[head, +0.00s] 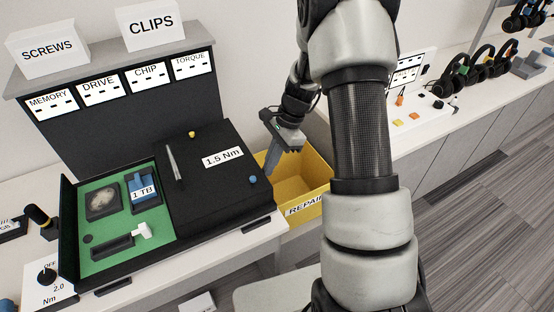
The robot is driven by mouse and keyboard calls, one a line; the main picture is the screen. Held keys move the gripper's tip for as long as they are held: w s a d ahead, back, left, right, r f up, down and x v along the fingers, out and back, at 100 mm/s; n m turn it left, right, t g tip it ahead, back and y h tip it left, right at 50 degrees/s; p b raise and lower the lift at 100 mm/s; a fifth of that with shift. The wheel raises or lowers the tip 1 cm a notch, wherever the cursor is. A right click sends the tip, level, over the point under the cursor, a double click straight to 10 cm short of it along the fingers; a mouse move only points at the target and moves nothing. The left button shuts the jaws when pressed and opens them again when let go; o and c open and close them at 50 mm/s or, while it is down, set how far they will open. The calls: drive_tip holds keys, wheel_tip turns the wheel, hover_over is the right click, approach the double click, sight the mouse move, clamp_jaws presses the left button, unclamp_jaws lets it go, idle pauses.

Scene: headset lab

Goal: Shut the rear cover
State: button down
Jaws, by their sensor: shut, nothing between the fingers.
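A black case (68,215) lies on the bench at the left, with a green interior holding parts. A flat black panel (200,200) with a 1.5 Nm label adjoins the green area on its right; I cannot tell for certain whether this is the rear cover. An upright dark panel (120,122) stands behind the case. The green area is uncovered. My gripper (271,168) is shut and empty, pointing down beside the right edge of the flat panel, over the left side of the yellow crate. Whether it touches either one is unclear.
The yellow REPAIR crate (318,207) stands right of the case. A blue 1 TB part (139,199), a round-faced part (102,201) and a white-ended tool (141,231) lie on the green area. Headphones (483,62) stand on the right-hand counter.

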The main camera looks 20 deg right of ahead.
sight(192, 194)
drive_tip(key=shift+a, duration=0.15)
drive_tip(key=s+a+p, duration=0.1)
drive_tip(key=a, duration=0.7)
drive_tip(key=s+a, duration=0.2)
drive_tip(key=a, duration=0.7)
drive_tip(key=s+a+p, duration=0.1)
drive_tip(key=s+a, duration=0.1)
drive_tip(key=a, duration=0.7)
drive_tip(key=shift+s+p, duration=0.1)
drive_tip(key=shift+p, duration=0.25)
drive_tip(key=shift+d, duration=0.1)
drive_tip(key=d, duration=0.3)
drive_tip(key=w+d+r, duration=0.1)
drive_tip(key=shift+d, duration=0.15)
drive_tip(key=v, duration=0.9)
drive_tip(key=shift+r, duration=0.1)
